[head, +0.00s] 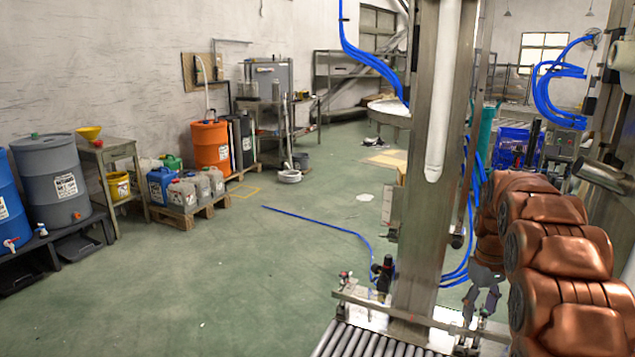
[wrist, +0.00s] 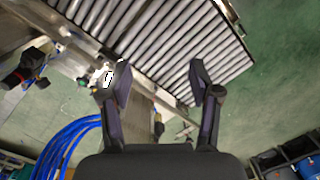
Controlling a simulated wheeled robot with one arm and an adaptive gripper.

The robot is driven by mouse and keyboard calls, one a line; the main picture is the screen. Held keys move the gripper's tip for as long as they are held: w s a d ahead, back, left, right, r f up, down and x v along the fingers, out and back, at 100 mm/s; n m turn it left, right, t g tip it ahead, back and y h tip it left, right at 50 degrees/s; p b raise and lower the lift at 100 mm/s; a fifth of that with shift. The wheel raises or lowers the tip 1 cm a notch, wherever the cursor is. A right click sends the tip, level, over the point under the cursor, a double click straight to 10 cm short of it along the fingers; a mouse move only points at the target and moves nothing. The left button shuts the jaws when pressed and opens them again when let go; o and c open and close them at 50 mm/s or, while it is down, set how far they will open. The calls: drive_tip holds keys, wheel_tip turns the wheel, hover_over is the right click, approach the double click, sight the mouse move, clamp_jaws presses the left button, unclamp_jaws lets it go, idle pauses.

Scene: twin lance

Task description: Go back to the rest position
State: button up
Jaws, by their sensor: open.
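My gripper (head: 481,303) hangs from my copper-coloured arm at the right of the head view, low beside the steel column. In the wrist view my gripper (wrist: 160,82) is open, its two dark fingers apart with nothing between them. Beyond the fingers lies the roller conveyor (wrist: 165,40), below and apart from them. The conveyor's rollers (head: 350,342) also show at the bottom of the head view.
A tall steel column (head: 422,180) stands close to my arm. Blue hoses (wrist: 72,145) loop near the frame. Drums, such as an orange one (head: 211,146), and cans stand along the left wall. The green floor (head: 270,270) at centre left is mostly clear, with a thin blue hose across it.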

drive_tip(key=s+a+r+m+g, duration=0.1)
drive_tip(key=s+a+r, duration=0.1)
drive_tip(key=s+a, duration=0.55)
drive_tip(key=s+a+r+m, duration=0.15)
drive_tip(key=s+a, duration=0.35)
drive_tip(key=s, duration=0.6)
drive_tip(key=s+a+f+m+g, duration=0.1)
drive_tip(key=s+a+f, duration=0.15)
drive_tip(key=s, duration=0.75)
drive_tip(key=s+a+f+m, duration=0.1)
drive_tip(key=s+a, duration=0.3)
drive_tip(key=s, duration=0.7)
wheel_tip(320, 180, up, 20)
drive_tip(key=t+p, duration=0.1)
drive_tip(key=p, duration=1.7)
drive_tip(key=shift+a+r+p, duration=0.2)
drive_tip(key=shift+r+p, duration=0.05)
drive_tip(key=shift+p, duration=0.15)
drive_tip(key=shift+f+n, duration=0.1)
drive_tip(key=shift+n, duration=0.15)
